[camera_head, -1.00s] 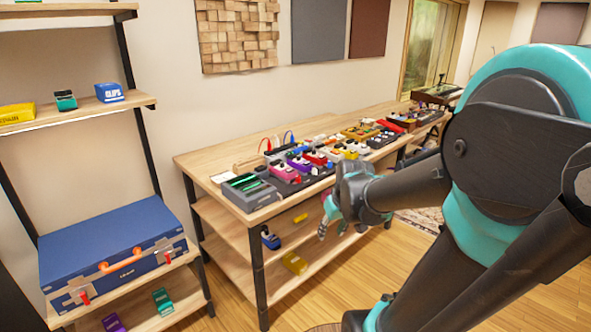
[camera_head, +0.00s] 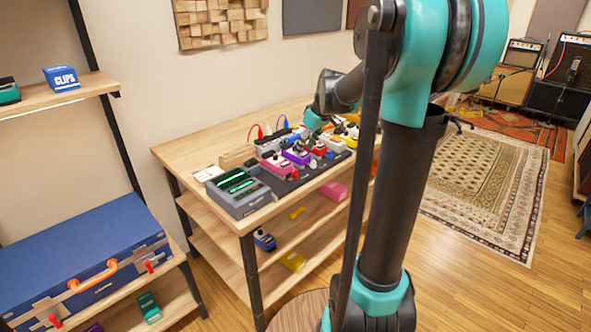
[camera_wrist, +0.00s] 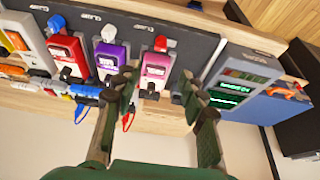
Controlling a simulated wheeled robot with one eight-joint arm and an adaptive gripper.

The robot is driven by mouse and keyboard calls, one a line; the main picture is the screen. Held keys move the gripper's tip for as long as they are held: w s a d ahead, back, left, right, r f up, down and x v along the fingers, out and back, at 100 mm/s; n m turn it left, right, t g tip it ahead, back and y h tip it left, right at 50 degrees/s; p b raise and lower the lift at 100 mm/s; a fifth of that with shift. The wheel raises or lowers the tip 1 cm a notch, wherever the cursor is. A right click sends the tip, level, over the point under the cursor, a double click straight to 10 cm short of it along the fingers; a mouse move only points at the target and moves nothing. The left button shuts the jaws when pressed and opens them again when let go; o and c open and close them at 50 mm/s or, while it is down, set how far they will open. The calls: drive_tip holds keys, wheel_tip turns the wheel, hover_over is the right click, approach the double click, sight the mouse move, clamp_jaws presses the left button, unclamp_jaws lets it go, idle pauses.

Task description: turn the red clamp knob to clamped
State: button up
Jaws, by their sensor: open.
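A small red knob (camera_wrist: 172,27) shows beside the pink pedal (camera_wrist: 155,70) near the pedalboard's edge in the wrist view. It appears as a small red spot (camera_head: 291,176) at the board's front edge in the head view. Its clamp setting cannot be read. My gripper (camera_wrist: 160,80) is open and empty, with its fingers spread on either side of the pink pedal's area in the picture. The knob lies beyond the fingertips, apart from them. In the head view, my gripper (camera_head: 312,131) hangs over the pedals and its fingertips are hard to make out.
The pedalboard (camera_wrist: 205,48) holds several pedals, with white (camera_wrist: 110,32) and blue (camera_wrist: 57,22) knobs along the same edge. A grey unit with green displays (camera_head: 238,190) stands beside it on the wooden table (camera_head: 190,152). A blue case (camera_head: 75,245) lies on the left shelf.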

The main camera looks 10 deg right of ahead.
sight(296, 174)
drive_tip(key=x, duration=1.2)
drive_tip(key=shift+f, duration=0.25)
drive_tip(key=shift+s, duration=0.1)
clamp_jaws()
